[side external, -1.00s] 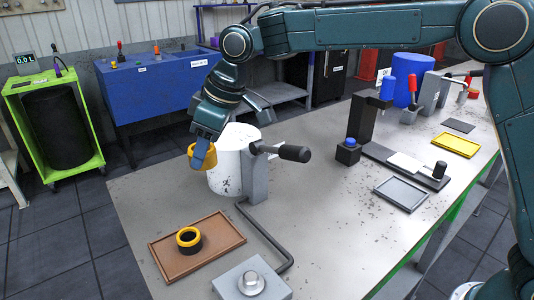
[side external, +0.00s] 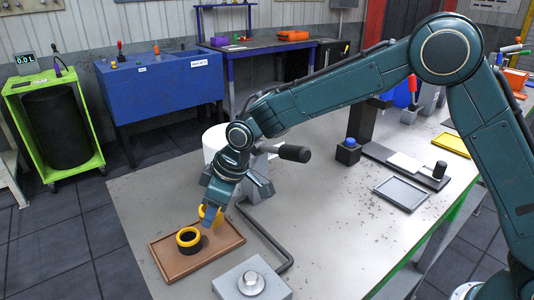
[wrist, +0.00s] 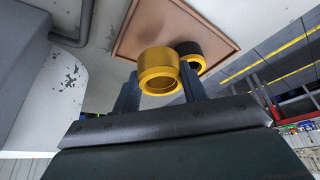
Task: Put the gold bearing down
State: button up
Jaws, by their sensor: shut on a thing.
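The gold bearing (wrist: 158,66) is a plain gold ring held between the fingers of my gripper (wrist: 158,88) in the wrist view. In the side view the gold bearing (side external: 208,211) shows partly behind my gripper (side external: 212,212), over the right part of a brown tray (side external: 176,266). My gripper is shut on it. I cannot tell whether the bearing touches the tray. A black and yellow ring (side external: 188,240) lies in the tray, left of and nearer than the held bearing; it also shows behind the bearing in the wrist view (wrist: 190,50).
A grey block with a round metal knob (side external: 250,282) stands right of the tray. A bent dark bar (side external: 268,238) runs beside the tray. A white cylinder (side external: 212,141) and a clamp with a black handle (side external: 295,153) stand behind my gripper.

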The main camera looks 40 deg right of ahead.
aim_at(211, 234)
jog(key=shift+f, duration=2.15)
jog(key=shift+f, duration=0.15)
jog(key=o, duration=1.2)
jog(key=shift+o, duration=0.2)
jog(key=v, duration=1.2)
jog(key=shift+r, duration=0.25)
